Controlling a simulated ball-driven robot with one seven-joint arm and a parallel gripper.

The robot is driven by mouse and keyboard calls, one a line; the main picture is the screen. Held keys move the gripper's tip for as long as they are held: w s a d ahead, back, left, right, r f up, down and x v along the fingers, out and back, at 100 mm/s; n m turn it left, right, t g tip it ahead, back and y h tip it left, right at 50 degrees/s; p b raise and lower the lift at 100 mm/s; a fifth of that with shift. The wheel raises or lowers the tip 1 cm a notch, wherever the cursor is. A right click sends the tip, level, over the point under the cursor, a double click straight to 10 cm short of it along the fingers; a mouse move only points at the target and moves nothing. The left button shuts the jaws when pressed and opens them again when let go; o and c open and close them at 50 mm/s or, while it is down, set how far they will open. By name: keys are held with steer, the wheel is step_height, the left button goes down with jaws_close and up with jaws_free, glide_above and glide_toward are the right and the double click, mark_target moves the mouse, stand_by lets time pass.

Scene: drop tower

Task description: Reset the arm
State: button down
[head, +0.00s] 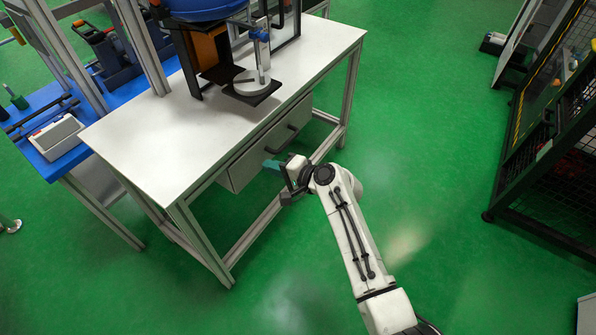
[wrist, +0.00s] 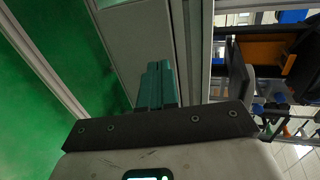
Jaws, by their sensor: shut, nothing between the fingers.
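My white arm reaches up from the bottom right of the head view. My gripper (head: 270,164) has teal fingers and is in front of the drawer of the white-topped workbench (head: 150,150). In the wrist view my gripper (wrist: 157,70) shows its teal fingers side by side, closed together with nothing between them. The drawer (head: 262,150) has a dark handle (head: 298,126) and looks shut. It also shows in the wrist view (wrist: 135,40). I cannot tell whether the fingertips touch the drawer front.
A stand with a blue rounded part (head: 200,8) and a grey disc (head: 252,82) is on the bench. A blue table (head: 40,165) with tools stands at the left. A dark mesh cage (head: 545,140) stands at the right. Green floor between bench and cage is clear.

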steer(key=p+v, duration=0.1)
steer(key=v, duration=0.6)
steer(key=shift+d+f, duration=0.15)
steer(key=s+d+f+n+g+h, duration=0.2)
steer(key=s+d+f+n+h, duration=0.15)
steer(key=s+d, duration=0.75)
steer(key=s+d+f+n+g+h, duration=0.25)
steer(key=s+d+f+h, duration=0.35)
steer(key=s, duration=0.9)
steer(key=s+d+r+g+h, duration=0.1)
steer(key=s+d+r, duration=0.2)
steer(key=s+d, duration=0.3)
steer(key=s+d+r+g+h, duration=0.2)
steer(key=s+d, duration=0.2)
steer(key=s, duration=0.4)
step_height(320, 180, up, 13)
steer(key=p, duration=1.3)
steer(key=shift+f+n+y+p, duration=0.15)
steer(key=shift+n+y+p, duration=0.15)
steer(key=shift+n+y, duration=0.1)
steer(key=shift+w+a, duration=0.1)
